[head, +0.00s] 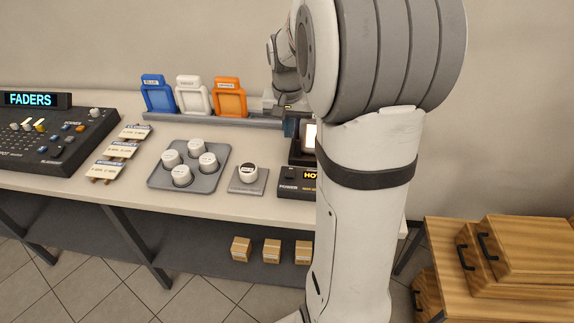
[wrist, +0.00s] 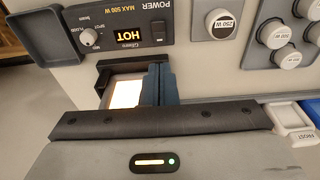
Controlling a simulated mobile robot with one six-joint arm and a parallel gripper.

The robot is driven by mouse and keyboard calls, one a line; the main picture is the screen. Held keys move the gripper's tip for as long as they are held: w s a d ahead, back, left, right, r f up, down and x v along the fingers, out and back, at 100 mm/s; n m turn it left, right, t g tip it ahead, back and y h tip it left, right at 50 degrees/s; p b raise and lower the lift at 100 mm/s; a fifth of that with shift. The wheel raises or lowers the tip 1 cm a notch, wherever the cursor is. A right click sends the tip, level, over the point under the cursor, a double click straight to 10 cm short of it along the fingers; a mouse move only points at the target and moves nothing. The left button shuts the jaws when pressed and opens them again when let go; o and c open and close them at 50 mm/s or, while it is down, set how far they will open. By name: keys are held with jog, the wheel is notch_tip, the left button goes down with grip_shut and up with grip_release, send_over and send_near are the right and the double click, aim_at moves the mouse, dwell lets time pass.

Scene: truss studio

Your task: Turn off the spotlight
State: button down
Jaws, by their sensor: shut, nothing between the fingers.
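The spotlight (head: 309,136) stands at the back of the bench, partly hidden by my arm. Its face glows warm white, and the lit face also shows in the wrist view (wrist: 124,93). In front of it is the dark control box (head: 298,184), labelled POWER and partly hidden in the head view. In the wrist view the box (wrist: 180,28) shows upside down, with an orange HOT display (wrist: 128,34) and a small white beam knob (wrist: 88,38).
A grey tray (head: 205,187) holds several white round lamps; one more lamp (head: 248,173) sits on a pad. Blue, white and orange frames (head: 229,97) stand behind. A fader console (head: 45,145) is at left. An empty grey tray (wrist: 45,50) adjoins the box.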

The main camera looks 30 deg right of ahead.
jog(key=p, duration=0.2)
send_over(289, 175)
notch_tip(289, 175, down, 12)
jog(key=shift+f, duration=0.1)
jog(key=shift+s+a+f, duration=0.2)
jog(key=shift+s+f, duration=0.05)
jog(key=shift+f, duration=0.5)
